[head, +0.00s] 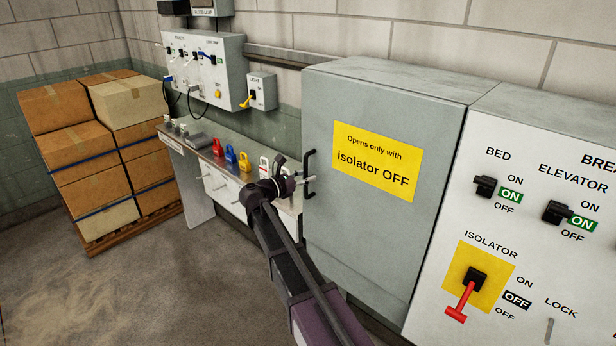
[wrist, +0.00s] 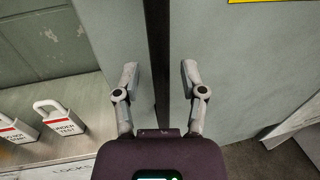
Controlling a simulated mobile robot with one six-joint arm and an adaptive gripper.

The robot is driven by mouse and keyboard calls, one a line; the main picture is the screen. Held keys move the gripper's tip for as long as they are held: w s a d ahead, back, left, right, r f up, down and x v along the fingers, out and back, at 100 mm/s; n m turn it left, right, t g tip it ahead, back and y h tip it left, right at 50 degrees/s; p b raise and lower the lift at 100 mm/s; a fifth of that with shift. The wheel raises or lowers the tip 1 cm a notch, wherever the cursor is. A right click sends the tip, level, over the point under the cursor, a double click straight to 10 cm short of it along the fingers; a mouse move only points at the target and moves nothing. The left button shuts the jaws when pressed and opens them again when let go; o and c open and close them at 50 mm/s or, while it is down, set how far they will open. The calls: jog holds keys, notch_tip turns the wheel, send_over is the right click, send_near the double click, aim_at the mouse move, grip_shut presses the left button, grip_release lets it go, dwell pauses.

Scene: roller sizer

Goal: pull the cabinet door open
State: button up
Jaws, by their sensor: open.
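The grey cabinet door (head: 375,235) looks closed and carries a yellow label, "Opens only with isolator OFF". Its black upright handle (head: 309,172) is on the door's left side. My gripper (head: 303,181) is at the handle. In the wrist view, my gripper (wrist: 158,72) is open, one finger on each side of the black handle (wrist: 157,30), with gaps to both. The grey door surface (wrist: 240,80) lies to the right. The isolator switch (head: 462,298) has its red lever pointing down, with the OFF flag showing beside it.
A bench (head: 228,190) with coloured padlocks stands left of the cabinet; white-labelled padlocks (wrist: 57,117) show close by in the wrist view. A switch panel (head: 205,70) hangs above. Stacked boxes (head: 90,140) stand at far left. The floor (head: 150,285) in front is clear.

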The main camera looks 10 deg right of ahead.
jog(key=shift+c, duration=0.2)
grip_shut()
jog(key=shift+d, duration=0.1)
jog(key=shift+s, duration=0.15)
